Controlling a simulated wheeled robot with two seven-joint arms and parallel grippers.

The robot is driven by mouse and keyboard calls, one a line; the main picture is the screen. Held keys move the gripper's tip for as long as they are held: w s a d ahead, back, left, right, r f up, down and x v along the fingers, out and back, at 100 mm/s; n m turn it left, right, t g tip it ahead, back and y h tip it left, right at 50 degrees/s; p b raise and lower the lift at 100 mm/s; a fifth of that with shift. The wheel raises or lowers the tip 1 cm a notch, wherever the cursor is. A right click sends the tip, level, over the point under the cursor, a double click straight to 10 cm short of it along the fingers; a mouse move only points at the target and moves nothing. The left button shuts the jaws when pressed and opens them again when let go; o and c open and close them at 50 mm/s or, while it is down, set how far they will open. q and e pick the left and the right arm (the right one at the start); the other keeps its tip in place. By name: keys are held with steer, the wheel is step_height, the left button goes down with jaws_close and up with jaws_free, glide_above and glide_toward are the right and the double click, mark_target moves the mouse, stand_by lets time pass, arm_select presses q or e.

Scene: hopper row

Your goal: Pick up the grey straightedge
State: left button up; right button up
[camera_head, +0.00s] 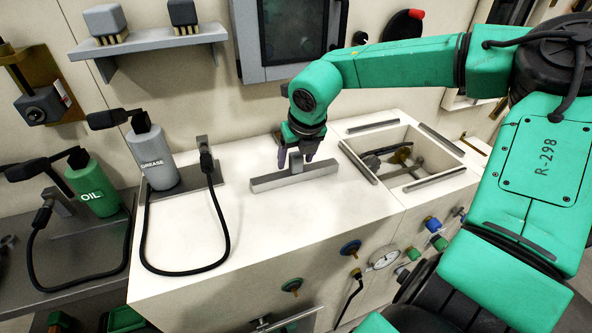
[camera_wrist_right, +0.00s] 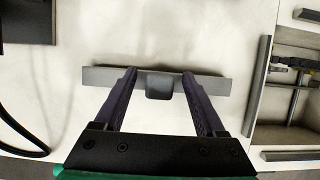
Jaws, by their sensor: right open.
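The grey straightedge (camera_head: 268,184) lies on the white bench top, a long bar with a raised block-shaped grip at its middle. In the right wrist view the straightedge (camera_wrist_right: 100,77) runs across the picture, with its dark grip between my fingers. My right gripper (camera_head: 295,158) is over the middle of the bar, fingers pointing down. In the wrist view my right gripper (camera_wrist_right: 159,75) is open, one finger on each side of the grip, with gaps to both. My left gripper is not in view.
A square hopper opening (camera_head: 412,160) with grey edge strips lies to the right, with loose parts inside. A grease container (camera_head: 153,160) with a black hose stands to the left, and a green oil container (camera_head: 95,190) beyond it.

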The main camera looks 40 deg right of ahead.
mark_target(296, 154)
steer(key=shift+r, duration=0.1)
jaws_close()
steer(key=shift+r, duration=0.1)
steer(key=shift+r, duration=0.35)
step_height(296, 154, up, 19)
